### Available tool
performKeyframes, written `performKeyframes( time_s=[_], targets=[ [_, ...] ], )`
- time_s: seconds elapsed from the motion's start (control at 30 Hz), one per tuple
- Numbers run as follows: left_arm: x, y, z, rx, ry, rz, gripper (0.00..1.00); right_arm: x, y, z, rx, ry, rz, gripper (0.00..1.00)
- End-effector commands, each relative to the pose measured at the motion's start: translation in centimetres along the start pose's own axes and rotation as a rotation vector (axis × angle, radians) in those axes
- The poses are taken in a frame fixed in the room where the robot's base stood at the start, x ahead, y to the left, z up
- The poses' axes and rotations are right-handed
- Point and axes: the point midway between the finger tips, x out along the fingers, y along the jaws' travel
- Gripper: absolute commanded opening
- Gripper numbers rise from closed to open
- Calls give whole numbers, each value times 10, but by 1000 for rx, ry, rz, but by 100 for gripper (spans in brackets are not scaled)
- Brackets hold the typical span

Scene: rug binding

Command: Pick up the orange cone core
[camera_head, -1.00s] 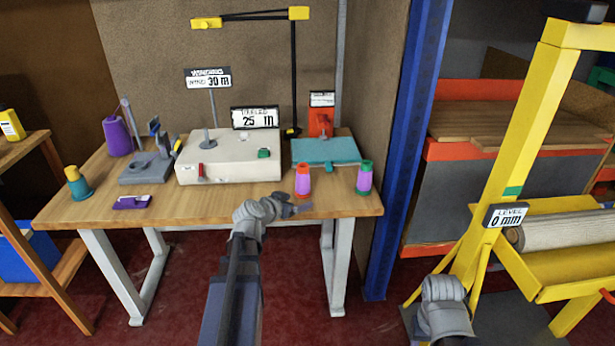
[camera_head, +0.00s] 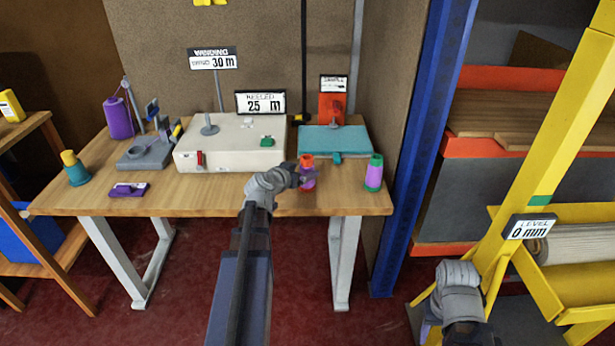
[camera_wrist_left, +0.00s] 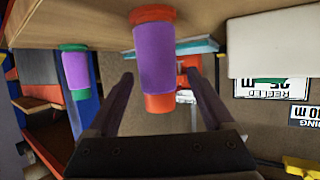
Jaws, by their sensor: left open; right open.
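The orange cone core (camera_head: 307,160) stands upright near the table's front edge, with purple thread around its middle. In the left wrist view it appears upside down, a purple body (camera_wrist_left: 153,58) with orange ends. My left gripper (camera_head: 300,176) is open at the cone core and partly covers it in the head view. In the left wrist view its two fingers (camera_wrist_left: 158,80) point toward the core, one on each side, with gaps visible. My right gripper (camera_head: 458,278) is low at the right, away from the table, its fingers hard to make out.
A green-ended purple cone core (camera_head: 374,173) stands just right of the orange one. Behind are a teal plate (camera_head: 336,140) and a cream machine (camera_head: 230,150). A blue post (camera_head: 412,150) rises right of the table.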

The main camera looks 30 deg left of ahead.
Motion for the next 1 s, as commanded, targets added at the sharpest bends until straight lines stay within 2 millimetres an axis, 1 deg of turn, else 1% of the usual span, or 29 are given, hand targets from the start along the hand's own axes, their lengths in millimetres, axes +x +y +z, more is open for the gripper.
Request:
performKeyframes(
  time_s=[0.03, 0.17, 0.27, 0.37, 0.5, 0.6, 0.83, 1.0],
  targets=[
    [6, 0, 1, 1, 0, 1, 86, 3, 0, 0, 0, 0, 0, 50],
    [6, 0, 0, 0, 0, 0, 86, 3, 0, 0, 0, 0, 0, 50],
    [13, 0, 1, 1, 0, 0, 86, 6, -1, 0, 0, 0, 0, 50],
    [26, 1, 3, 1, 0, 1, 86, 12, -1, -1, 0, 0, 0, 50],
    [48, 2, 4, 2, 0, 2, 86, 21, -2, -1, 0, 0, 0, 50],
    [57, 2, 3, 1, 0, 0, 86, 24, -2, -2, 0, 0, 0, 50],
    [57, 3, 2, 0, 0, 0, 86, 23, -2, -2, 0, 0, 0, 50],
    [57, 3, 2, 0, 0, 0, 67, 23, -2, -2, 0, 0, 0, 50]
  ],
)
